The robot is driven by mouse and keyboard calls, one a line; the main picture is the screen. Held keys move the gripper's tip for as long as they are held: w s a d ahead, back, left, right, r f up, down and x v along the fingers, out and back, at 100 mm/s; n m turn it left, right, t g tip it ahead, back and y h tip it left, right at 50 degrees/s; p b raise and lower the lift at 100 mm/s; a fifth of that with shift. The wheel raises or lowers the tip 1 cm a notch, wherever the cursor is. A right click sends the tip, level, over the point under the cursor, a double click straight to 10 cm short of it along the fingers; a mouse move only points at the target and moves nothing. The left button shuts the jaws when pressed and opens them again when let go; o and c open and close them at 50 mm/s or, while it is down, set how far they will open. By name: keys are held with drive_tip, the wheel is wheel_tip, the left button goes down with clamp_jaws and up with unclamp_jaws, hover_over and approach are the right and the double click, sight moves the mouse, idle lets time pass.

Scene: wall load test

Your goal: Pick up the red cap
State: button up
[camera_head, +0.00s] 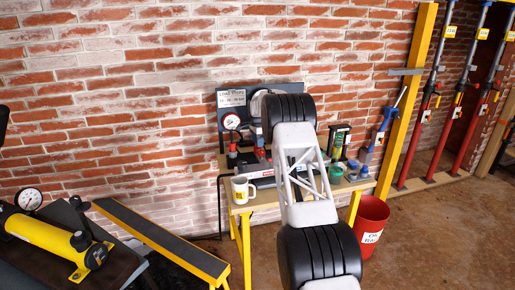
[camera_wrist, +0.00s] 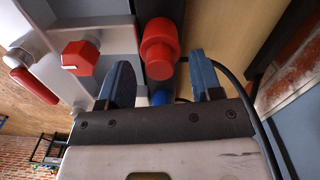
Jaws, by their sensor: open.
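In the wrist view a round, stepped red piece that looks like the red cap (camera_wrist: 159,42) is seen past my fingertips, roughly in line with the space between them. My gripper (camera_wrist: 162,78) is open, with one dark blue finger on each side and nothing held. I cannot tell the exact gap between the fingertips and the cap. A six-sided red piece (camera_wrist: 80,57) sits to the left of the cap on a grey body. In the head view my own arm covers the gripper, and I cannot pick out the cap for sure.
A small workbench (camera_head: 262,199) against the brick wall holds a gauge (camera_head: 232,121), a mug (camera_head: 240,189) and a green tape roll (camera_head: 336,173). A red bucket (camera_head: 369,228) stands at its right. In the wrist view a red handle (camera_wrist: 35,86) and a black cable (camera_wrist: 235,77) are close by.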

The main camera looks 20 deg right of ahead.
drive_tip(key=shift+f, duration=0.65)
drive_tip(key=shift+c, duration=0.2)
drive_tip(key=c, duration=1)
drive_tip(key=shift+r, duration=0.1)
drive_tip(key=shift+r, duration=4.9)
